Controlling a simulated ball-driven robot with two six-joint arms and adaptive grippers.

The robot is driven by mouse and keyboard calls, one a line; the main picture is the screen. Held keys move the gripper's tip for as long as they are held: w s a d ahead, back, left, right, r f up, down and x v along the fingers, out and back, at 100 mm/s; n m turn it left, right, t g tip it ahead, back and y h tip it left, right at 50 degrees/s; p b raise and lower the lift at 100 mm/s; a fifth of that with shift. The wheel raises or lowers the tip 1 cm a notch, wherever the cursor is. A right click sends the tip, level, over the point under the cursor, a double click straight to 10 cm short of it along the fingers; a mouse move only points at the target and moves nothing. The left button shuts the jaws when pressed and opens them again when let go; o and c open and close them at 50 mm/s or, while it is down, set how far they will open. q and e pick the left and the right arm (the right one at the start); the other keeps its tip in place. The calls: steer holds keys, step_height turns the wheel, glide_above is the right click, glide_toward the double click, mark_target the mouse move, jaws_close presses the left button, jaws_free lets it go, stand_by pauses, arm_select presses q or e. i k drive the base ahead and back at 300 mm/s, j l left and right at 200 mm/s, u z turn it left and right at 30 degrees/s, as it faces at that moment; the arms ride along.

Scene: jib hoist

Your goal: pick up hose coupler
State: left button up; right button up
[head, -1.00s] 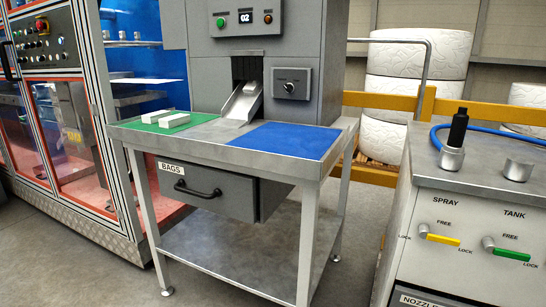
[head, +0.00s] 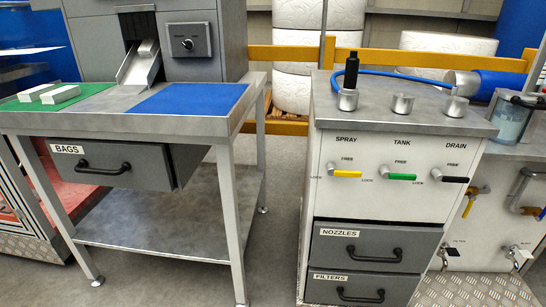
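A blue hose (head: 400,75) arcs behind the sockets on top of the grey cabinet. A black upright cylinder (head: 351,72) stands in the left silver socket (head: 348,99), above the SPRAY label. The middle socket (head: 402,104), above TANK, looks empty. The right socket (head: 456,106), above DRAIN, has a thin grey piece over it, near the hose's right end. I cannot tell for sure which part is the hose coupler. Neither of my grippers is in view.
The cabinet top (head: 425,125) has bare room at its front. Its front carries yellow, green and black levers above the NOZZLES drawer (head: 365,250) and FILTERS drawer. A table (head: 105,125) with green and blue mats stands left, a floor gap between them.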

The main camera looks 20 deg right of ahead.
mark_target(350, 72)
steer(key=z, duration=1.55)
